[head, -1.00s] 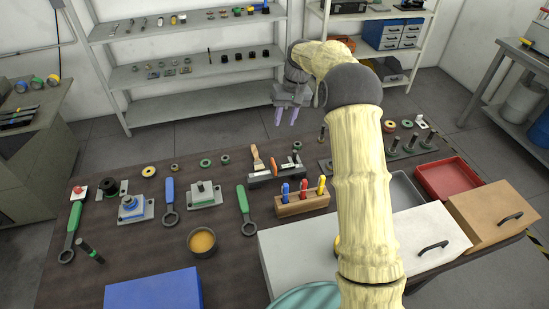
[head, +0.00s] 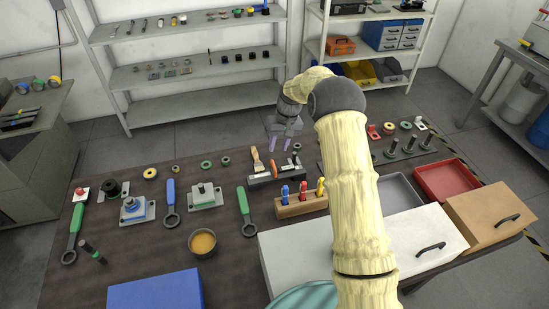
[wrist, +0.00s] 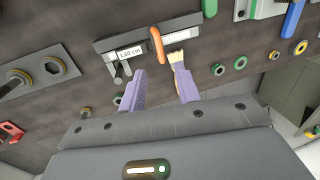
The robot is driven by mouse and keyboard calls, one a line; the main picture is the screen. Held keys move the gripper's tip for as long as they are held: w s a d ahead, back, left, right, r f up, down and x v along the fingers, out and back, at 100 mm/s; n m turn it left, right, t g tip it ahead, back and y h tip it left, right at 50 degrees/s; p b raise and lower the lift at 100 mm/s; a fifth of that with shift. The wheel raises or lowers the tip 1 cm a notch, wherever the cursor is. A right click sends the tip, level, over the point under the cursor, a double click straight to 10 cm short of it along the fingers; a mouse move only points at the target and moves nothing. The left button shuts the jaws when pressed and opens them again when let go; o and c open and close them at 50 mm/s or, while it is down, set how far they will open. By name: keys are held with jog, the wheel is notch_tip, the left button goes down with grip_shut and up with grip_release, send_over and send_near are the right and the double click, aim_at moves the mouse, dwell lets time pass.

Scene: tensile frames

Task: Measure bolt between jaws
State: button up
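A dark grey stand (head: 276,178) at the back middle of the table holds a caliper-like gauge. In the wrist view the gauge's white display (wrist: 129,52) seems to read 1.69 cm, and its grey jaws (wrist: 120,75) show below it. I cannot tell whether a bolt sits between the jaws, and I cannot pick out a loose bolt with certainty. My gripper (head: 281,145) hangs over the table's back edge, behind the stand and apart from it. In the wrist view its two purple fingers (wrist: 162,82) are spread with nothing held between them.
A brush (head: 257,160) and an orange-handled tool (head: 273,169) stand in the same stand. A wooden screwdriver block (head: 302,205) is in front of it. A peg rack (head: 407,150) is at the right. Small rings (head: 206,165) lie on the back left of the table.

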aim_at(273, 163)
jog(key=f, duration=0.3)
jog(key=a+f+p, duration=0.1)
jog(key=f, duration=0.3)
jog(key=shift+s+a+f, duration=0.1)
jog(key=shift+s+a, duration=0.05)
jog(key=shift+a, duration=0.05)
grip_shut()
